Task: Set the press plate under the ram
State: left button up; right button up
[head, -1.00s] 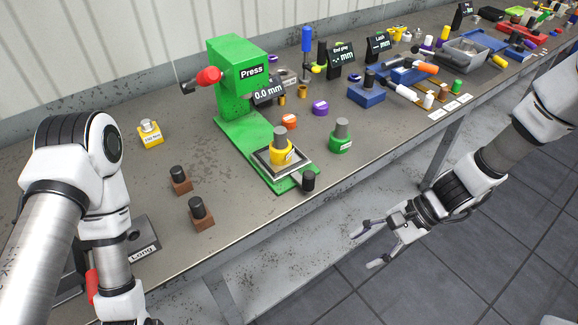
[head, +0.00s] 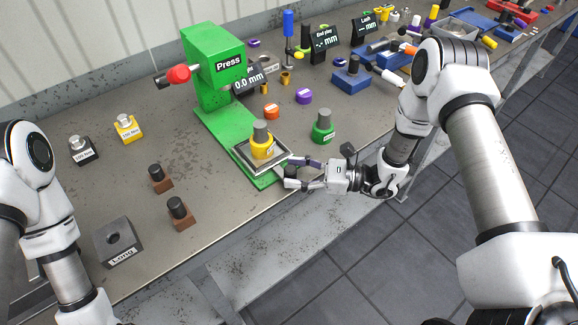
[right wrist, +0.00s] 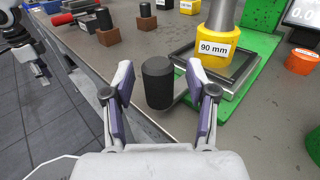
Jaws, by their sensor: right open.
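The press plate (head: 243,156) is a dark square plate with a pale rim, on the front part of the green press base. It bears a yellow 90 mm piece (head: 262,148) with a grey cylinder on top. The plate lies forward of the green press head (head: 213,60); I cannot make out the ram. In the right wrist view a black upright knob (right wrist: 158,82) stands at the plate's near edge. My right gripper (right wrist: 160,68) is open, its fingers on either side of the knob with gaps showing.
A green piece (head: 322,128) stands close beyond my right gripper. Orange (head: 271,111) and purple (head: 304,96) rings lie behind. Brown blocks with black knobs (head: 180,212) stand left of the press. The bench edge is close below my right gripper.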

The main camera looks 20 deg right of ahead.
aim_at(280, 170)
jog(key=shift+w+a, duration=0.3)
jog(key=shift+a, duration=0.3)
jog(key=shift+s+r, duration=0.15)
grip_shut()
jog(key=shift+w+a+f+b, duration=0.1)
jog(key=shift+w+f+b, duration=0.15)
jog(key=shift+w+b, duration=0.1)
jog(key=w+b, duration=0.1)
jog(key=w+a+b, duration=0.1)
jog(key=w+b, duration=0.1)
jog(key=shift+w+a, duration=0.1)
jog(key=shift+a, duration=0.05)
jog(key=shift+w+r, duration=0.1)
jog(key=shift+w, duration=0.1)
grip_release()
